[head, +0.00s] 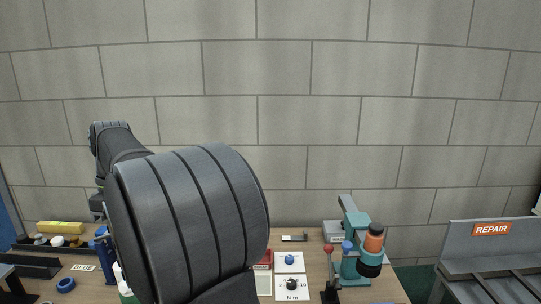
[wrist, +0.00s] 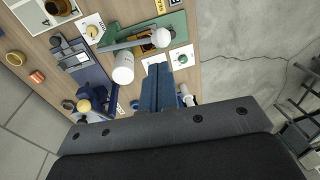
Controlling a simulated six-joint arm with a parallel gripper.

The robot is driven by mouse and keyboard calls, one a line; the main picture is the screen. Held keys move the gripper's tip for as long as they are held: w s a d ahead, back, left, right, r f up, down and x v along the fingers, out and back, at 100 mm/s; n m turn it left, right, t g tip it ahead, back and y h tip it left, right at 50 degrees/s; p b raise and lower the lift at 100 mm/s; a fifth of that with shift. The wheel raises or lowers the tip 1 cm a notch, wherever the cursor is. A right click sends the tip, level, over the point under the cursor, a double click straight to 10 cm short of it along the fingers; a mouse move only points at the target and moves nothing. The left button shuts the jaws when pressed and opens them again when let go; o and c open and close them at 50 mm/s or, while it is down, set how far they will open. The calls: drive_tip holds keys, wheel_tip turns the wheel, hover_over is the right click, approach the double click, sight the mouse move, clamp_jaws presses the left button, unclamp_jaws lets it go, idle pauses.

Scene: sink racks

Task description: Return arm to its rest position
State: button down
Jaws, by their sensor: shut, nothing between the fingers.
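My arm fills the left and middle of the head view, its thick dark links standing in front of the bench. My gripper shows in the wrist view (wrist: 157,88) as two dark blue fingers pressed together, with nothing between them. The fingers hang above the wooden bench (wrist: 210,20), close to a white cylinder (wrist: 123,68) and a green device (wrist: 150,35). I cannot tell whether the fingertips touch anything. In the head view I cannot make out the gripper's fingers.
In the head view, a teal press (head: 352,266) and a panel with a dial (head: 292,286) stand right of my arm. A grey REPAIR rack (head: 465,260) is at the far right. A blue ring (head: 66,285) lies at left. A tiled wall (head: 310,70) closes the back.

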sight(125, 283)
drive_tip(key=shift+t, duration=0.4)
drive_tip(key=f, duration=0.2)
drive_tip(key=s+f, duration=0.1)
drive_tip(key=f, duration=0.2)
drive_tip(key=s+f, duration=0.1)
drive_tip(key=f, duration=0.1)
drive_tip(key=shift+a+f, duration=0.15)
drive_tip(key=shift+f, duration=0.1)
drive_tip(key=shift+s+f+t, duration=0.3)
drive_tip(key=shift+f+t, duration=0.05)
drive_tip(key=shift+t, duration=0.05)
idle(0.7)
drive_tip(key=w+r+g, duration=0.1)
drive_tip(key=w+r, duration=0.2)
drive_tip(key=r, duration=1.1)
drive_tip(key=shift+w+a+g+h, duration=0.2)
drive_tip(key=shift+a+g+h, duration=0.1)
drive_tip(key=shift+a+h, duration=0.15)
drive_tip(key=shift+f, duration=0.1)
drive_tip(key=f, duration=0.4)
drive_tip(key=s+f, duration=0.1)
drive_tip(key=f, duration=0.4)
drive_tip(key=s+f, duration=0.1)
drive_tip(key=f, duration=0.3)
drive_tip(key=shift+d+f, duration=0.25)
drive_tip(key=shift+f, duration=0.15)
